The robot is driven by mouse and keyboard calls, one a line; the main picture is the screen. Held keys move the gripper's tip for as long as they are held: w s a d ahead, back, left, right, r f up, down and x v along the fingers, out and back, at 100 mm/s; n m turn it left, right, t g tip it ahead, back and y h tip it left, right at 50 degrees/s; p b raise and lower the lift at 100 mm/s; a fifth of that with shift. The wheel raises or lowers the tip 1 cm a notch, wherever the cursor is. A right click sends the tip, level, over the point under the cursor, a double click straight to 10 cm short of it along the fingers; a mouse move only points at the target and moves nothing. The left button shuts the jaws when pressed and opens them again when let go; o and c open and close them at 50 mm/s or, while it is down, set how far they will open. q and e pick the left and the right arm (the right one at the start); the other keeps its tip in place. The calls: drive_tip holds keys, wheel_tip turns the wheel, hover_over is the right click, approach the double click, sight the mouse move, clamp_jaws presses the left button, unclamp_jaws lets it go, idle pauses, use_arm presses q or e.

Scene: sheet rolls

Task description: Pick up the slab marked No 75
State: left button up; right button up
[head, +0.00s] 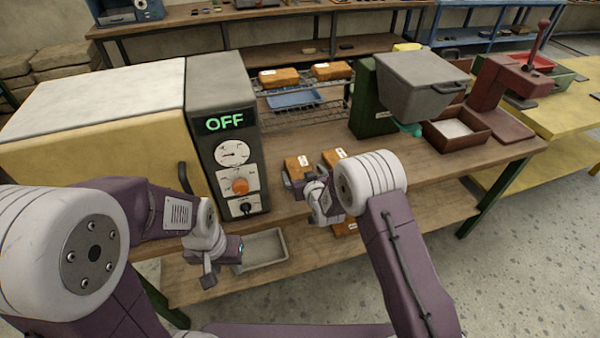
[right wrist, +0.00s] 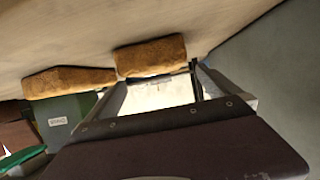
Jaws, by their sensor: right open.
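In the head view, two orange-brown slabs with white labels, a left one (head: 293,163) and a right one (head: 328,157), lie on the bench. Two more, a left (head: 280,77) and a right (head: 330,70), lie on the wire rack. The label numbers are too small to read, so I cannot tell which is No 75. My right gripper (head: 305,188) is open at the near side of the bench slabs. The right wrist view shows two slabs, one (right wrist: 70,81) and another (right wrist: 150,57), beyond its fingers (right wrist: 162,92). My left gripper (head: 222,264) hangs before the bench; its jaw gap is unclear.
An oven (head: 222,95) reading OFF stands left of the bench slabs. A grey tray (head: 265,250) sits low beneath the bench. A green machine with a grey hopper (head: 410,85) and a red-brown press (head: 495,90) stand to the right. Bare bench top (head: 400,155) lies between.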

sight(300, 168)
drive_tip(key=x, duration=0.5)
drive_tip(key=shift+d+f, duration=0.1)
drive_tip(key=shift+f, duration=0.1)
drive_tip(key=shift+r, duration=0.15)
drive_tip(key=c, duration=1.9)
drive_tip(key=r, duration=0.4)
drive_tip(key=shift+w+d+r, duration=0.2)
drive_tip(key=shift+d+r, duration=0.1)
drive_tip(key=shift+d, duration=0.1)
drive_tip(key=w+d+r, duration=0.4)
drive_tip(key=d+r, duration=0.2)
drive_tip(key=d, duration=0.4)
drive_tip(key=shift+r, duration=0.2)
